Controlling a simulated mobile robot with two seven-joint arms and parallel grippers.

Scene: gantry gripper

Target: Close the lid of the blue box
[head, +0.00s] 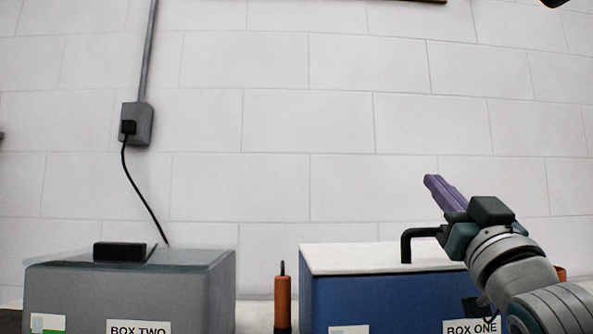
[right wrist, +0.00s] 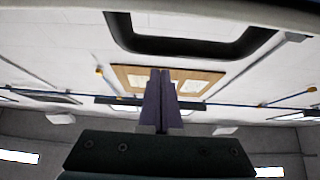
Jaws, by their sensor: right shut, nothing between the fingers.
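The blue box (head: 385,305), labelled BOX ONE, stands at the lower right of the head view. Its white lid (head: 350,258) appears to lie flat across the top; I cannot tell whether a small gap remains. A black handle (head: 405,245) rises from the lid and also shows large in the right wrist view (right wrist: 190,50). My right gripper (head: 430,180) has purple fingers, pressed together and empty, pointing up and left above the lid's right part. The fingers show in the right wrist view too (right wrist: 160,75). My right arm hides the box's right end. My left gripper is not in view.
A grey box (head: 190,295), labelled BOX TWO, with a glassy lid and black handle stands at left. An orange-handled tool (head: 282,300) stands between the boxes. A wall socket (head: 137,123) with a hanging black cable is behind. The wall area above the boxes is clear.

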